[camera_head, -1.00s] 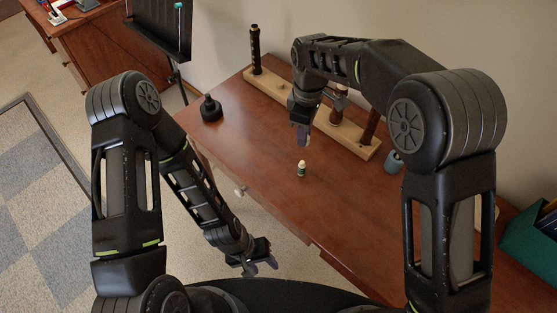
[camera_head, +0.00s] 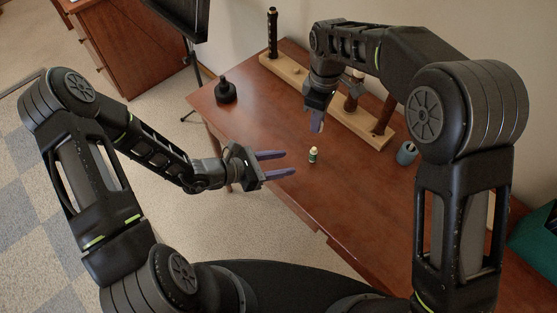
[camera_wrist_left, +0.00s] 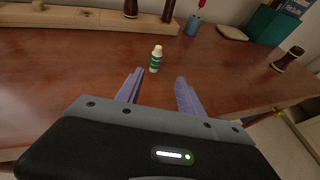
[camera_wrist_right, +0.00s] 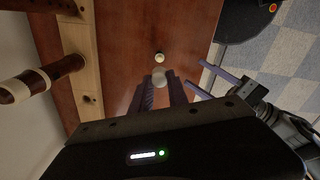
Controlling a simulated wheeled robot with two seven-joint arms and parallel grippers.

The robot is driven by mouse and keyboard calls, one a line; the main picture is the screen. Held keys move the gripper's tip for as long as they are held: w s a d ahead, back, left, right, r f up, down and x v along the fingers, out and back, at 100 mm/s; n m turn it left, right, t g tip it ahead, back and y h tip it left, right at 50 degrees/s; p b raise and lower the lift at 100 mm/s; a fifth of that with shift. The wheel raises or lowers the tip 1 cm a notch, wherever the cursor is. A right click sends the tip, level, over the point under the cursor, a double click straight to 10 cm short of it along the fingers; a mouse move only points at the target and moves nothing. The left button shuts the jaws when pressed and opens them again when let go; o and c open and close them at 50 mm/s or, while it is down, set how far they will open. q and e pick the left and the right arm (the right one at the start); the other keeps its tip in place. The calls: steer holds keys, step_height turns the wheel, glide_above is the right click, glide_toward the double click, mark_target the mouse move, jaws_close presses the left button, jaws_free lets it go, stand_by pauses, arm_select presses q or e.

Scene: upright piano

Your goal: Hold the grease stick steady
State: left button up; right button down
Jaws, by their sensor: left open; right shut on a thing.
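The grease stick (camera_head: 313,155) stands upright on the desk, a small white tube with a green label and cream top. It also shows in the left wrist view (camera_wrist_left: 155,60), beyond the fingertips, and from above in the right wrist view (camera_wrist_right: 159,57). My left gripper (camera_head: 277,163) is open and empty, left of the stick, fingers pointing towards it and not touching it. My right gripper (camera_head: 317,125) points down above the stick. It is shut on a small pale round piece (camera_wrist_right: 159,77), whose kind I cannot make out.
A wooden stand (camera_head: 345,118) with dark instrument joints lies along the wall. A grey-blue cup (camera_head: 407,153) stands right of the stand. The desk around the stick is clear.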

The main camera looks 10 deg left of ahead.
mark_target(310, 157)
arm_select(q)
steer(key=shift+w+a, duration=0.25)
steer(key=shift+a, duration=0.15)
steer(key=shift+d+f, duration=0.1)
steer(key=shift+d, duration=0.05)
steer(key=x, duration=1.1)
steer(key=shift+w+d+f, duration=0.15)
steer(key=shift+w+d, duration=0.05)
steer(key=shift+w, duration=0.2)
jaws_close()
arm_select(e)
steer(key=shift+f, duration=0.15)
steer(key=shift+f, duration=3.85)
